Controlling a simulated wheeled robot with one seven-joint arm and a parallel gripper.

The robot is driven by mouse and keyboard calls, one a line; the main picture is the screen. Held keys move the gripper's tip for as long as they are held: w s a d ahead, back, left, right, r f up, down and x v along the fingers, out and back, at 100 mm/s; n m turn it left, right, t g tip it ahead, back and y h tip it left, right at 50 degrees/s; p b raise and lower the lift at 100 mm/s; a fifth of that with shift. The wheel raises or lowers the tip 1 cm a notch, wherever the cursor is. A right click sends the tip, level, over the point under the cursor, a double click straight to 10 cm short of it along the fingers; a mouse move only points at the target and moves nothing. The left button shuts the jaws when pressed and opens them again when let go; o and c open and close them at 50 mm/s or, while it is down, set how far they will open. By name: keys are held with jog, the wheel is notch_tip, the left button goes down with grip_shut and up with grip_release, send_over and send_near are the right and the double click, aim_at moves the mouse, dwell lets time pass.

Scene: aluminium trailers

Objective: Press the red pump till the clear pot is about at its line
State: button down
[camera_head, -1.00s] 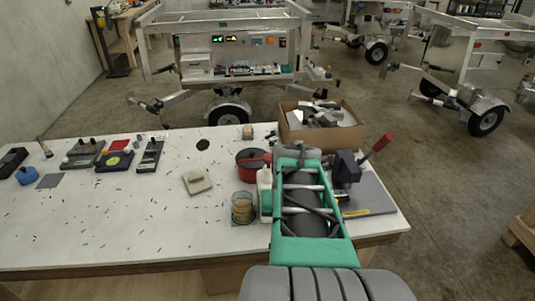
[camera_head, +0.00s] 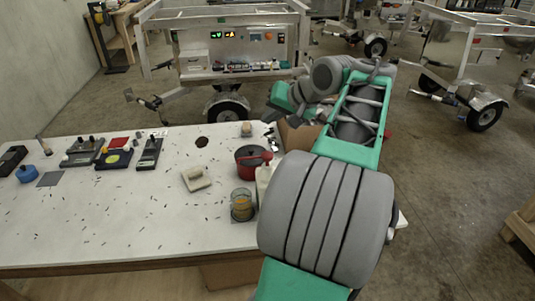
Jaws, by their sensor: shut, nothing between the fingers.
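The clear pot (camera_head: 242,206), a see-through round vessel with yellowish bands, stands near the table's front edge. Its fill level against the line is too small to read. Just right of it is a pale bottle (camera_head: 263,177) with a red pump head (camera_head: 266,157) on top; my arm covers its right side. My arm reaches up from the lower right and bends left over the table. My gripper (camera_head: 272,143) seems to be the small dark end above the pump head, apart from it, shut and empty. Its fingers are hard to make out.
A red pot (camera_head: 247,160) with a dark top stands behind the bottle. A pale block (camera_head: 196,179) lies to the left. Dark devices (camera_head: 85,151) and a blue item (camera_head: 27,174) are farther left. A cardboard box (camera_head: 296,137) is mostly hidden by my arm. The table's front left is mostly open.

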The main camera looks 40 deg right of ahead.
jog(key=shift+f, duration=0.15)
jog(key=b, duration=0.8)
send_over(266, 153)
jog(key=s, duration=0.2)
jog(key=f, duration=0.8)
jog(key=shift+w, duration=0.25)
jog(key=shift+f, duration=0.3)
dwell(0.4)
jog(key=shift+f+b, duration=0.35)
jog(key=shift+f, duration=0.05)
jog(key=shift+f+b, duration=0.75)
jog(key=shift+f, duration=0.45)
dwell(0.7)
jog(key=shift+r, duration=0.1)
jog(key=shift+r+p, duration=1.45)
